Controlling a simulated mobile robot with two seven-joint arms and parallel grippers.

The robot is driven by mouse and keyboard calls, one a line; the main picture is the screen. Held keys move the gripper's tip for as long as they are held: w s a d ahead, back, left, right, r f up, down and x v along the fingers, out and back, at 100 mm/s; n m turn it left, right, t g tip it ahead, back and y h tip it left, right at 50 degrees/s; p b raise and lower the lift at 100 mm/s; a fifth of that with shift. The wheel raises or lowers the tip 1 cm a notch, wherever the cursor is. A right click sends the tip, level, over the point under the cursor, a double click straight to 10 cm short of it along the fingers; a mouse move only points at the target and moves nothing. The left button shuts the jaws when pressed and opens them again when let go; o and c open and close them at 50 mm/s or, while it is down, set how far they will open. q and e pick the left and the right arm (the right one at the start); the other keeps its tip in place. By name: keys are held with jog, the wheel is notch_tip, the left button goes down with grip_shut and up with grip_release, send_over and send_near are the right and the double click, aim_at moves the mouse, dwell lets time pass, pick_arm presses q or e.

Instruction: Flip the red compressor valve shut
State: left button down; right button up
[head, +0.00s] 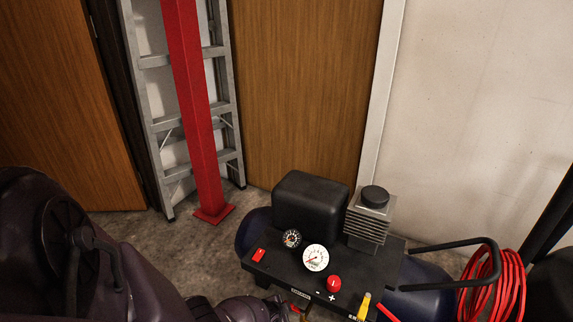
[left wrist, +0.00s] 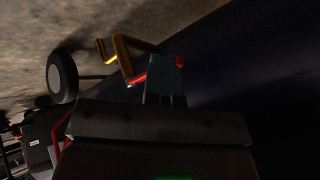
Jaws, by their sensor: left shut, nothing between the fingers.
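The compressor has a dark blue tank (head: 428,280) and a black control panel (head: 275,273), low in the head view. In the left wrist view, a red valve lever (left wrist: 140,80) shows beside a bent brass fitting (left wrist: 124,58). My left gripper (left wrist: 166,78) is shut and empty, with its fingertips at the red lever and partly covering it. I cannot tell whether they touch. In the head view, a small red bit (head: 294,309) shows at the panel's lower edge near my left wrist; the fingertips are not clear there. My right gripper is not in view.
The panel carries two gauges (head: 315,258), a red knob (head: 334,284) and a red switch (head: 259,255). A coiled red hose (head: 497,287) hangs at right. Behind stand a ladder (head: 228,100) and a red post (head: 195,110). A compressor wheel (left wrist: 63,78) is near the gripper.

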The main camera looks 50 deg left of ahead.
pick_arm(q)
jog(key=shift+w+a+r, duration=0.1)
jog(key=shift+a, duration=0.15)
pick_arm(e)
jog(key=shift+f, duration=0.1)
pick_arm(q)
jog(key=shift+d, duration=0.15)
jog(key=s+d+r+p, duration=0.1)
jog(key=s+r+p, duration=0.7)
jog(key=s, duration=0.1)
jog(key=shift+s+d, duration=0.15)
jog(key=shift+d, duration=0.2)
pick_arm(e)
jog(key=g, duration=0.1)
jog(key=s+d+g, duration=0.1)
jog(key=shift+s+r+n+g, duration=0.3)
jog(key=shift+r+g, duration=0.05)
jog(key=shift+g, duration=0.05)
pick_arm(q)
jog(key=shift+f, duration=0.1)
jog(key=shift+s, duration=0.1)
